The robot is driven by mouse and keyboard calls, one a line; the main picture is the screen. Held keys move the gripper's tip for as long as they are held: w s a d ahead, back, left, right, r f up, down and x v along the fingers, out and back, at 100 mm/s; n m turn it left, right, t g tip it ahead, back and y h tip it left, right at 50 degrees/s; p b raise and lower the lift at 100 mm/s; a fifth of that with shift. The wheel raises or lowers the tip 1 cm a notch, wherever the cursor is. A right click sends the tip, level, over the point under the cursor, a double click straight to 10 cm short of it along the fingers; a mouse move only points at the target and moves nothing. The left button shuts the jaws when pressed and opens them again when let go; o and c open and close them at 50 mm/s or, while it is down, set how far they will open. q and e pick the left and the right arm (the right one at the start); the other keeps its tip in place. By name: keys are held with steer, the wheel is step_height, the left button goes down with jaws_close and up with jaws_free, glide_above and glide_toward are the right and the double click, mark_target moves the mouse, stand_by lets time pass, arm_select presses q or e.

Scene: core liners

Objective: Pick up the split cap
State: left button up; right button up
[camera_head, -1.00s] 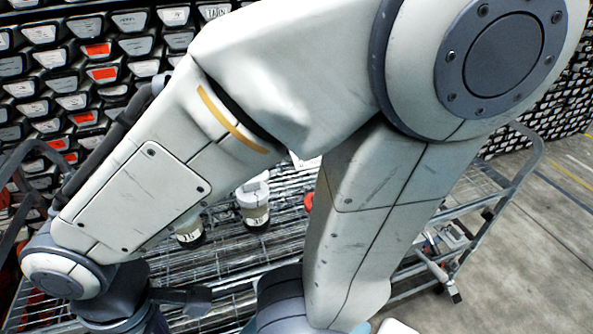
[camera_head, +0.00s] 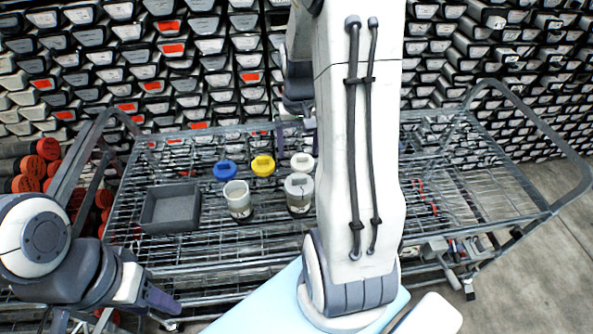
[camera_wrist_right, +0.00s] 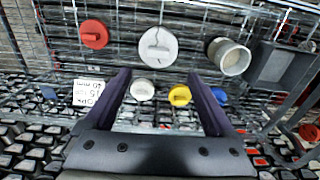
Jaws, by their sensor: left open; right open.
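The split cap (camera_head: 299,184) is a pale grey round lid with a dark crack, sitting on a jar on the wire cart. In the right wrist view the split cap (camera_wrist_right: 158,47) is just beyond my fingertips, apart from them. My right gripper (camera_wrist_right: 158,76) is open and empty, fingers spread. In the head view it is mostly hidden by my own arm, with its fingers (camera_head: 295,128) near the cart's back edge. My left gripper (camera_head: 158,303) is at the lower left, open, in front of the cart and away from the cap.
An open jar (camera_head: 238,198) stands left of the capped one, beside a dark tray (camera_head: 171,208). Blue (camera_head: 225,169), yellow (camera_head: 263,166) and white (camera_head: 302,161) caps lie behind. A red cap (camera_wrist_right: 94,34) and a printed label (camera_wrist_right: 88,92) also show. Core-box racks rise behind.

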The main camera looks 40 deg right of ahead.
glide_above(299, 176)
steer(key=f, duration=0.5)
steer(key=shift+d+p, duration=0.25)
steer(key=shift+p, duration=0.15)
steer(key=shift+s+a+f+p, duration=0.15)
steer(key=shift+f+p, duration=0.2)
steer(key=shift+f, duration=0.3)
step_height(299, 176, down, 3)
steer(key=shift+a+f+p, duration=0.1)
steer(key=shift+f+p, duration=0.1)
steer(key=shift+p, duration=0.4)
steer(key=shift+f, duration=0.4)
steer(key=c, duration=1.4)
